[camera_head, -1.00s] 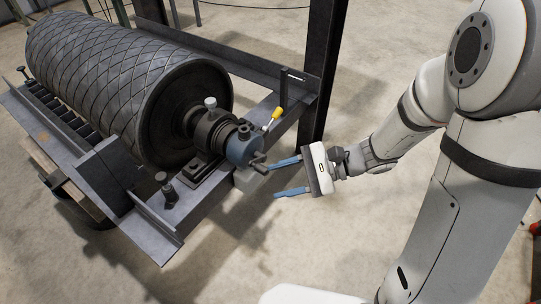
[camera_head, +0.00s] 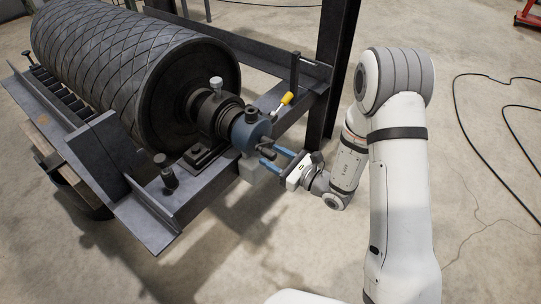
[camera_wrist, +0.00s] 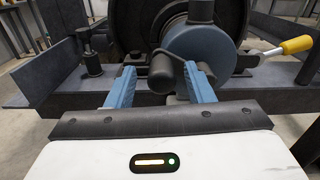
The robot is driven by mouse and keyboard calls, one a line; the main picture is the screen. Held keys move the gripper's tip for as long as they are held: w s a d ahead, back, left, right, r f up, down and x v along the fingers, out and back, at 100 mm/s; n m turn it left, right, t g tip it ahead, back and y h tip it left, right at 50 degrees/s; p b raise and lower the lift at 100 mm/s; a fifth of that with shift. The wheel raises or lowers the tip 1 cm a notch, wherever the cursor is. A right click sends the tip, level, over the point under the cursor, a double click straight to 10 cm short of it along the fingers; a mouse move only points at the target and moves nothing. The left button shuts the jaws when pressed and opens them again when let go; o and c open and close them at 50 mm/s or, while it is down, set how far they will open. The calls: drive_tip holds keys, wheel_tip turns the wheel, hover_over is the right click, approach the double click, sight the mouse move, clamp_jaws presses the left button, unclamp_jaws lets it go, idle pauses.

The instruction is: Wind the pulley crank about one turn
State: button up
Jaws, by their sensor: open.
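The pulley is a large dark drum (camera_head: 125,70) with a diamond-pattern surface. A blue round hub (camera_head: 248,130) sits at its near end and also shows in the wrist view (camera_wrist: 203,48). A short dark crank grip (camera_wrist: 162,72) sticks out in front of the hub toward me. My gripper (camera_head: 271,159) is at the hub's lower right side, pointing toward it. In the wrist view its two blue fingers (camera_wrist: 160,76) are open, one on each side of the dark grip. I cannot tell whether either finger touches it.
A yellow-handled lever (camera_head: 287,98) stands to the right of the hub. A dark steel post (camera_head: 335,70) rises behind my gripper, beside the metal frame (camera_head: 147,232). Black cable (camera_head: 480,130) lies on the floor at right. Floor in front is clear.

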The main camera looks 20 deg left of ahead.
drive_tip(key=shift+x, duration=1.15)
drive_tip(key=shift+s, duration=0.1)
clamp_jaws()
